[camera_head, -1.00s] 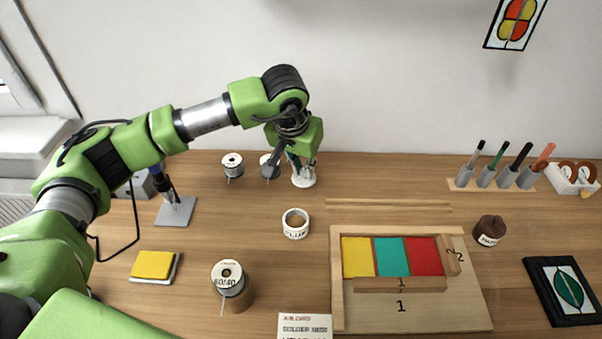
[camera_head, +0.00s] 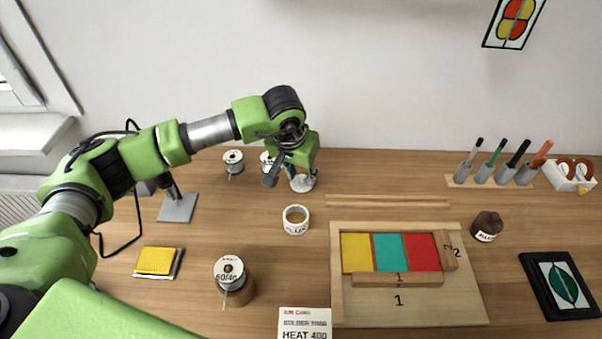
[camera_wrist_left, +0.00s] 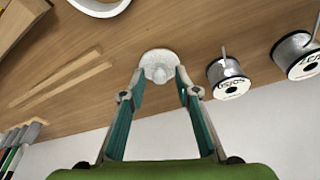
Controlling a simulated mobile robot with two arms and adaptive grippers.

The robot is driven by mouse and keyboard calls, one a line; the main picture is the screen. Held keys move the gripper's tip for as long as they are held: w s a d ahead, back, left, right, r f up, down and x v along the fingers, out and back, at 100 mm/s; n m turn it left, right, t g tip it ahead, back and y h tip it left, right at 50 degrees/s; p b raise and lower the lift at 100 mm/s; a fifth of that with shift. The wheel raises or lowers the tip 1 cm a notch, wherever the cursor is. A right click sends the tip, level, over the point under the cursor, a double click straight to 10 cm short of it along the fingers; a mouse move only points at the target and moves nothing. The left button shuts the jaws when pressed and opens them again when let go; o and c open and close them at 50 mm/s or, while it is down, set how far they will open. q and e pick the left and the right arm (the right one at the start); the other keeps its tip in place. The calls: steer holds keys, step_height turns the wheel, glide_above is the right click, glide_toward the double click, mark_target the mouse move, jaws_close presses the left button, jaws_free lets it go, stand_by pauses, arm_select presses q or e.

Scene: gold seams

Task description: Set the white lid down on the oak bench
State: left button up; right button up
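The white lid (camera_head: 302,183) is a small round disc with a knob, at the back middle of the oak bench (camera_head: 400,178). My left gripper (camera_head: 287,171) comes down over it from behind. In the left wrist view the white lid (camera_wrist_left: 160,62) sits between the two teal fingertips of my left gripper (camera_wrist_left: 160,72), which meet its opposite edges. The lid is low over the bench; I cannot tell whether its underside touches the wood. My right gripper is not in view.
An open white flux jar (camera_head: 296,219) stands in front of the lid. Wire spools (camera_head: 233,162) stand to its left, one partly behind the gripper. Wooden strips (camera_head: 388,201) and a framed board with coloured glass (camera_head: 463,300) lie to the right.

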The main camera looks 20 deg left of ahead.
arm_select(q)
steer(key=shift+r, duration=0.55)
steer(key=b+v, duration=0.2)
steer(key=v, duration=0.9)
steer(key=shift+s, duration=0.2)
steer(key=shift+r, duration=0.1)
